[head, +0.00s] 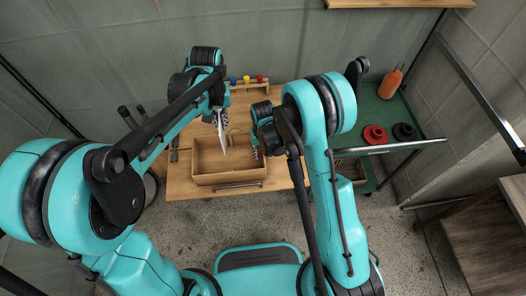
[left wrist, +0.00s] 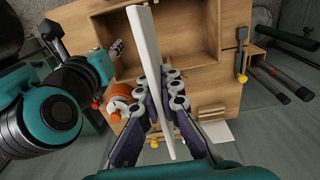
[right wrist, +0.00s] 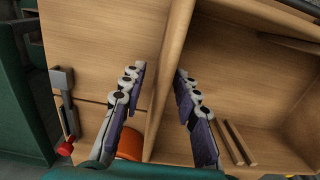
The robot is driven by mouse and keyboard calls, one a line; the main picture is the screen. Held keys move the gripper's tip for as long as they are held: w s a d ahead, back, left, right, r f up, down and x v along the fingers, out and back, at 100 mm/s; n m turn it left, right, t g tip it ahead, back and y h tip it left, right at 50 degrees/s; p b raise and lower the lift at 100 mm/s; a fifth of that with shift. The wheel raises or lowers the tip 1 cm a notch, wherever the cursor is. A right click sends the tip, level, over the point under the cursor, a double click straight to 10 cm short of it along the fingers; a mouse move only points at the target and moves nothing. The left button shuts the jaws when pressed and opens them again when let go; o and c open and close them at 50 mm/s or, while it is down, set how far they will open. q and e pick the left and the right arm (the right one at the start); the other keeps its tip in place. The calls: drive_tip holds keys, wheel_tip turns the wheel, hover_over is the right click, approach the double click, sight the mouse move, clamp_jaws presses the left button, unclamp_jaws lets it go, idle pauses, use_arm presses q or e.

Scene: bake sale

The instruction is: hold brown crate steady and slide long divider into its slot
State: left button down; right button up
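The brown crate (head: 230,180) stands on the wooden table, open at the top. My left gripper (left wrist: 171,82) is shut on the long white divider (left wrist: 146,38). In the head view the divider (head: 222,138) points down over the crate's rear part; whether it touches the crate is unclear. My right gripper (right wrist: 160,78) is at the crate's right side. In the right wrist view its fingers are apart on either side of a crate wall (right wrist: 167,85), with a gap at the left finger. Two thin parallel wooden strips (right wrist: 238,143) show inside the crate.
A rack with coloured knobs (head: 246,80) stands at the table's back. A green cart (head: 385,107) at right holds an orange bottle (head: 390,83), a red disc (head: 374,135) and a black disc (head: 405,132). An orange round thing (right wrist: 130,146) lies near my right gripper.

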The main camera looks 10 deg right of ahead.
clamp_jaws()
use_arm(q)
drive_tip(key=shift+s+f, duration=0.2)
drive_tip(key=shift+f, duration=0.9)
drive_tip(key=shift+s+f, duration=0.2)
drive_tip(key=shift+f, duration=0.85)
drive_tip(key=shift+f, duration=0.15)
drive_tip(key=shift+w+f, duration=0.15)
drive_tip(key=shift+f, duration=3.1)
drive_tip(key=shift+w+f, duration=0.15)
drive_tip(key=shift+f, duration=3.1)
drive_tip(key=c, duration=1.6)
unclamp_jaws()
drive_tip(key=shift+c, duration=0.2)
drive_tip(key=shift+r, duration=0.1)
